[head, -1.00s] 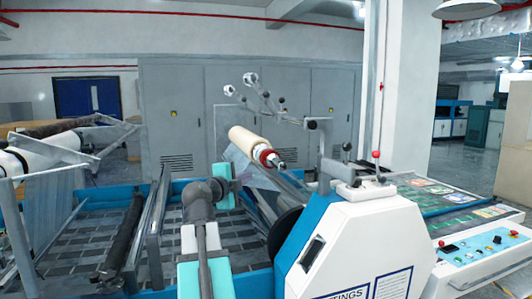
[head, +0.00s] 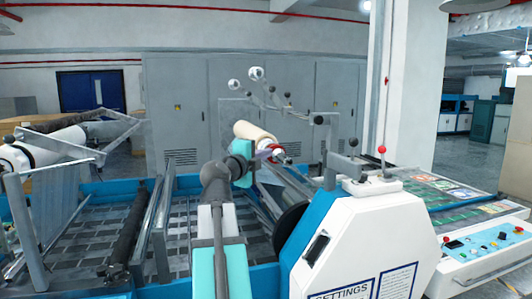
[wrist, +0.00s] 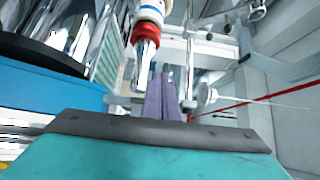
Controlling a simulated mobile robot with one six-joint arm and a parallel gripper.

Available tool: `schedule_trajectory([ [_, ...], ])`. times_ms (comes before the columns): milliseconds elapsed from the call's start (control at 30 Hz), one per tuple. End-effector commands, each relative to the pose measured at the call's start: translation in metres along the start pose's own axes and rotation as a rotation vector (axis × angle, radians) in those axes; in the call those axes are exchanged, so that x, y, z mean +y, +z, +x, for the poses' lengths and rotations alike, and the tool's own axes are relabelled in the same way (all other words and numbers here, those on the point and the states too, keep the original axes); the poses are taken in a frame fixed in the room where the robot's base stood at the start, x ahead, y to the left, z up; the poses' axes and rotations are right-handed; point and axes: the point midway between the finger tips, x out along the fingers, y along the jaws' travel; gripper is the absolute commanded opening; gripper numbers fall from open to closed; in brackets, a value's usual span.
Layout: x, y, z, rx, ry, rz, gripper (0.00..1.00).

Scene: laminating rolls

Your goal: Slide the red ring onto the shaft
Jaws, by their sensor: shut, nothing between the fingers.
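The red ring (head: 277,149) is around the silver shaft at the near end of the cream roll (head: 254,132). In the wrist view the ring (wrist: 146,33) sits against the white and blue roll end, with the bare metal shaft tip (wrist: 143,52) sticking out beyond it. My gripper (wrist: 162,80) is shut and empty, its purple fingers together just below and right of the shaft tip. In the head view my teal wrist (head: 241,162) is left of the ring. The fingers there are small and hard to make out. I cannot tell whether they touch the shaft.
The white and blue machine housing (head: 355,240) with a red-knobbed lever (head: 381,151) stands close on the right. A control panel (head: 490,250) is farther right. Rollers (head: 128,235) and metal rails are at the left. Thin arms with white knobs (head: 256,73) rise behind the roll.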

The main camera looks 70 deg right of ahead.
Motion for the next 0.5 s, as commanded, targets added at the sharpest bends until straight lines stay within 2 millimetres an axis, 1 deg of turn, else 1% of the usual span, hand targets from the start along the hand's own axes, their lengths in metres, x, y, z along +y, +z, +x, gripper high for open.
schedule_trajectory([
  [133, -0.004, 0.000, 0.019, 0.001, 0.001, 0.000, 0.00],
  [500, -0.004, 0.000, 0.073, 0.002, 0.001, 0.000, 0.00],
])
